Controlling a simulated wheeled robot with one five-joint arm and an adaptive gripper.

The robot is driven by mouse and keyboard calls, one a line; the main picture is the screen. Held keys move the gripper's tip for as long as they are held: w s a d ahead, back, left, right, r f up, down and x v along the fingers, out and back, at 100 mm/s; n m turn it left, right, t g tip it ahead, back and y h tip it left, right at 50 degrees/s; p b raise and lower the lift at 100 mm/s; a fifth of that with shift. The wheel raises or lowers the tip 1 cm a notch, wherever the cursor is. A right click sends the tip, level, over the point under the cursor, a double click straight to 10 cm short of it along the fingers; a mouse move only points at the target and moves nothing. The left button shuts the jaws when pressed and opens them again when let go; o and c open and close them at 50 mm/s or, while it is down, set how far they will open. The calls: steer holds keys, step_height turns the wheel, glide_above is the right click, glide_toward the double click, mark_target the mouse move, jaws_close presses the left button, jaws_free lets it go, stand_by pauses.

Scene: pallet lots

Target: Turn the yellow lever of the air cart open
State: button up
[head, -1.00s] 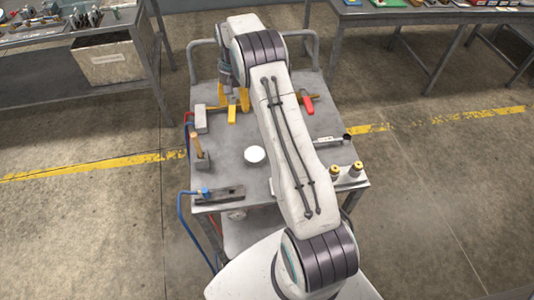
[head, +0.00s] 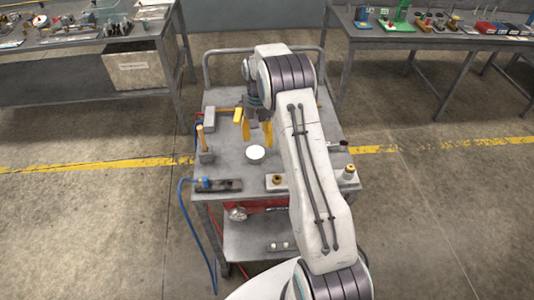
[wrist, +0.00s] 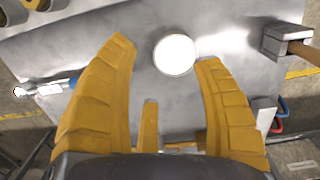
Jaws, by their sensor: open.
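The yellow lever (head: 238,116) sits on a brass-coloured pipe at the back left of the air cart's grey top (head: 228,168). I see nothing held. In the wrist view my gripper (wrist: 168,75) has its fingers spread wide. A narrow yellow bar (wrist: 149,125) shows between them; I cannot tell whether it is the lever. The palm and fingers hide part of the pipe, and my arm covers the cart's right side.
A white disc (head: 255,152) lies on the cart top in front of my gripper. A block with a wooden handle (head: 201,140) stands at the left. A blue hose (head: 182,205) hangs off the left edge. Workbenches stand behind on both sides. Floor is clear beside the cart.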

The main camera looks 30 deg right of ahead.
steer(key=shift+s+a+f+b, duration=0.1)
steer(key=shift+s+a+b, duration=0.1)
steer(key=shift+s, duration=0.55)
steer(key=shift+s+a+f+b, duration=0.15)
steer(key=shift+s+a, duration=0.1)
steer(key=shift+s, duration=0.45)
steer(key=shift+s+a+r+b, duration=0.1)
steer(key=shift+s+a+b, duration=0.1)
steer(key=shift+s, duration=0.55)
steer(key=shift+s+g+p, duration=0.15)
steer(key=shift+g+p, duration=0.15)
steer(key=shift+p, duration=0.05)
